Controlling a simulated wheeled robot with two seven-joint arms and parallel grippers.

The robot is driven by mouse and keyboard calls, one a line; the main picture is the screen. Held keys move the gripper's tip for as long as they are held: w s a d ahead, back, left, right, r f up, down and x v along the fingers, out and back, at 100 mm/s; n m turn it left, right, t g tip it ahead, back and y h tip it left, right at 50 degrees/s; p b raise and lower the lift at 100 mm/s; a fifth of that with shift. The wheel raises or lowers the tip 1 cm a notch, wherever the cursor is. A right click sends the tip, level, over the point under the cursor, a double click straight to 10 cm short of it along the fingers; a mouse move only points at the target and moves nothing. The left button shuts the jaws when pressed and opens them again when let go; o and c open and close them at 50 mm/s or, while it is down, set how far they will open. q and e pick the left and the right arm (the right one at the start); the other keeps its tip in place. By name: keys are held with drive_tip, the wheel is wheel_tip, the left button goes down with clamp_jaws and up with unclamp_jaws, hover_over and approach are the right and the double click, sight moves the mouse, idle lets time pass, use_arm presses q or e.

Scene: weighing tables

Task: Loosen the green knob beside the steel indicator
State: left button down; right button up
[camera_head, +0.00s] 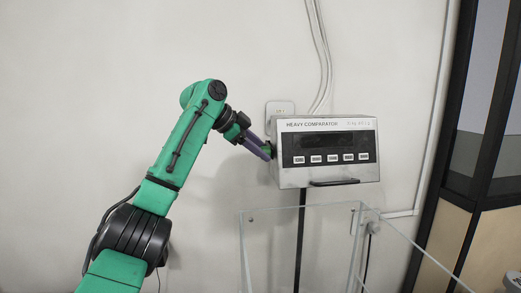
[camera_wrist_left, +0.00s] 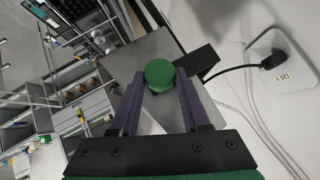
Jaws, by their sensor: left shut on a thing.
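The steel indicator (camera_head: 326,179), marked HEAVY COMPARATOR, stands upright against the wall with a dark display and a row of buttons. The green knob (camera_head: 268,149) is at its left side. The round green knob (camera_wrist_left: 159,75) shows in the left wrist view between the finger tips, in front of the grey side of the indicator (camera_wrist_left: 152,47). My left gripper (camera_head: 265,151) has purple fingers and is shut on the knob; in the wrist view the left gripper (camera_wrist_left: 160,82) has one finger on each side of it. My right gripper is out of view.
A wall socket (camera_head: 280,108) with cables (camera_head: 321,60) is behind the indicator. A clear-walled enclosure (camera_head: 243,250) stands below it. A dark-framed door or cabinet (camera_head: 480,120) is at the right. The wall area left of the indicator is clear apart from my arm.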

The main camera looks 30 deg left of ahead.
use_arm(q)
drive_tip(key=shift+c, duration=1.9)
unclamp_jaws()
drive_tip(key=shift+f, duration=0.25)
drive_tip(key=shift+r, duration=0.1)
drive_tip(key=v, duration=1.4)
drive_tip(key=shift+r, duration=0.15)
drive_tip(key=shift+a, duration=0.1)
drive_tip(key=shift+s, duration=0.1)
